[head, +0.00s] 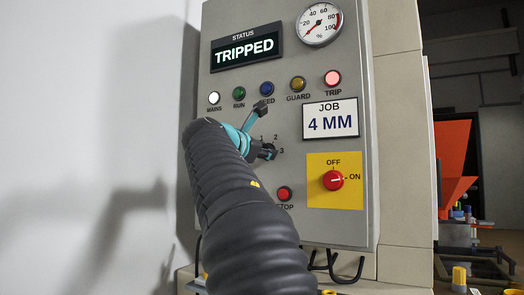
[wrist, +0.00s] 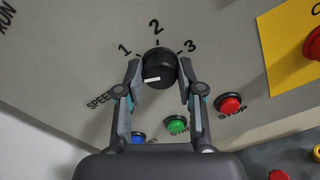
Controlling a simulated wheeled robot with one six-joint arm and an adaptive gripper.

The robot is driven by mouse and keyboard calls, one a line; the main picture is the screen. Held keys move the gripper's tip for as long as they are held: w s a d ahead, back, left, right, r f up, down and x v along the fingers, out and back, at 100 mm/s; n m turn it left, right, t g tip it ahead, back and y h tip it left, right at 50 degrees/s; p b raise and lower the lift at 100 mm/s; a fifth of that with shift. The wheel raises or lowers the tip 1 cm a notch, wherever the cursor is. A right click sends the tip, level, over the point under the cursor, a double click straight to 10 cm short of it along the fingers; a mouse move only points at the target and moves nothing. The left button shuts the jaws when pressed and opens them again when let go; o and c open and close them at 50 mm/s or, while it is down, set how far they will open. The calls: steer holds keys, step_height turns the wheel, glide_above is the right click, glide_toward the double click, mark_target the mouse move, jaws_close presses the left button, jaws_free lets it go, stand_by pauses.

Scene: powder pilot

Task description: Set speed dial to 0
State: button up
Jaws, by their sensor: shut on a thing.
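The black round speed dial (wrist: 160,70) is on the grey panel, with 1, 2 and 3 printed around its upper side and the SPEED label at its lower left. No 0 shows. A short white pointer mark (wrist: 152,79) lies on its lower left face, toward the label side. My gripper (wrist: 159,65) is shut on the dial, one finger on its left side and one on its right. In the head view my gripper and arm cover most of the dial.
A red stop button (wrist: 229,104), a green start button (wrist: 177,125) and a blue button (wrist: 138,137) sit below the dial. The head view shows a TRIPPED display (head: 246,47), a lit red trip lamp (head: 332,78) and a red OFF/ON switch (head: 333,180) pointing to ON.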

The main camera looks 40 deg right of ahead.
steer(key=shift+n, duration=2.1)
steer(key=o, duration=1.2)
steer(key=shift+d, duration=0.1)
steer(key=shift+c, duration=0.2)
steer(key=v, duration=1.2)
steer(key=shift+w, duration=0.1)
